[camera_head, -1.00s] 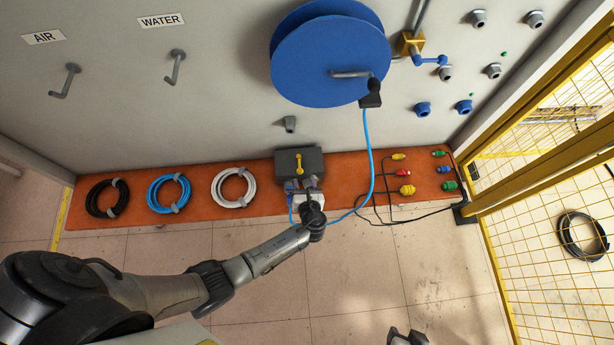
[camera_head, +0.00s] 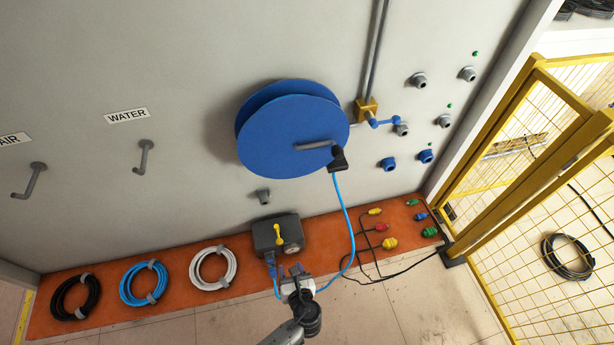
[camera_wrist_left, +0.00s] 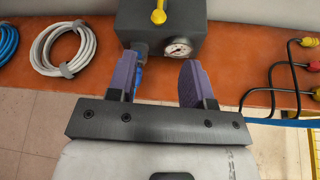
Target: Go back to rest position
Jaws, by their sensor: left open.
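My left gripper (camera_head: 284,273) is in front of the grey box (camera_head: 278,236) with the yellow lever, at the front edge of the orange shelf. In the left wrist view the left gripper (camera_wrist_left: 162,82) is open, its two purple fingers apart with nothing held between them. The grey box (camera_wrist_left: 185,22) with its gauge (camera_wrist_left: 178,49) stands just beyond the fingertips. My right gripper does not show.
A blue hose reel (camera_head: 290,135) is on the wall, its blue hose (camera_head: 346,220) hanging down near my left gripper. Black, blue and white hose coils (camera_head: 213,267) lie on the orange shelf (camera_head: 180,262). Coloured connectors (camera_head: 390,243) lie right. A yellow fence (camera_head: 510,130) stands at far right.

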